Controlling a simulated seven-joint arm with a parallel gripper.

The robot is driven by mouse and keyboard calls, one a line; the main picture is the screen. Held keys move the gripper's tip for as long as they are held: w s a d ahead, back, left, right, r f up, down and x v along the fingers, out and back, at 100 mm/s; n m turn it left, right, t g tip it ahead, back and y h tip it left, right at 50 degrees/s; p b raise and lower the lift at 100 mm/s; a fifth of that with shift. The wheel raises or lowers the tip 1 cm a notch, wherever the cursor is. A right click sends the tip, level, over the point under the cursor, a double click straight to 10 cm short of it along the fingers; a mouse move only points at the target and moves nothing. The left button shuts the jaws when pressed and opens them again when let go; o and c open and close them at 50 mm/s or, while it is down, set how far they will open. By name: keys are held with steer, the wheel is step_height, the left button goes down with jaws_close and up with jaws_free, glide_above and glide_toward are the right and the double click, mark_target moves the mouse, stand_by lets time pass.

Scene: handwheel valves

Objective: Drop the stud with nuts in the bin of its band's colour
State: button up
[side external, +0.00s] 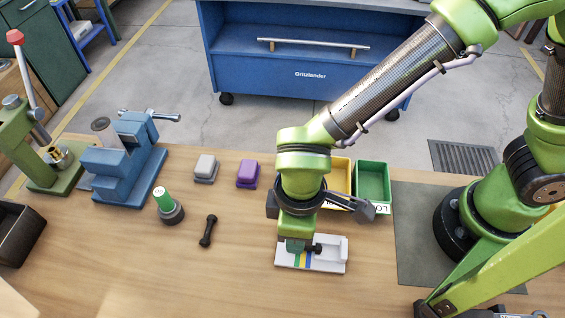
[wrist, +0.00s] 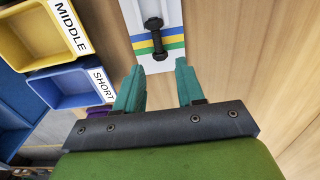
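A black stud with nuts (wrist: 154,35) lies on a white gauge block (wrist: 174,12) with blue, yellow and green stripes. Its near end lies over the stripes; I cannot tell exactly which band it ends on. In the side view the gauge block (side external: 325,262) is partly hidden by my gripper (side external: 297,245). My gripper (wrist: 160,68) is open, its teal fingers apart and empty just short of the stud's near end. The yellow MIDDLE bin (wrist: 38,62) and blue SHORT bin (wrist: 62,101) show at left. The green bin (side external: 372,165) stands behind my gripper, its label partly hidden.
Another dark stud-like piece (side external: 208,231) lies on the table to the left. Near it are a green-topped black cylinder (side external: 168,206), grey (side external: 206,169) and purple (side external: 247,173) blocks, a blue vise (side external: 125,160) and a green lever press (side external: 35,150). The front table is clear.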

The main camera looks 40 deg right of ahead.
steer(key=shift+r, duration=1.9)
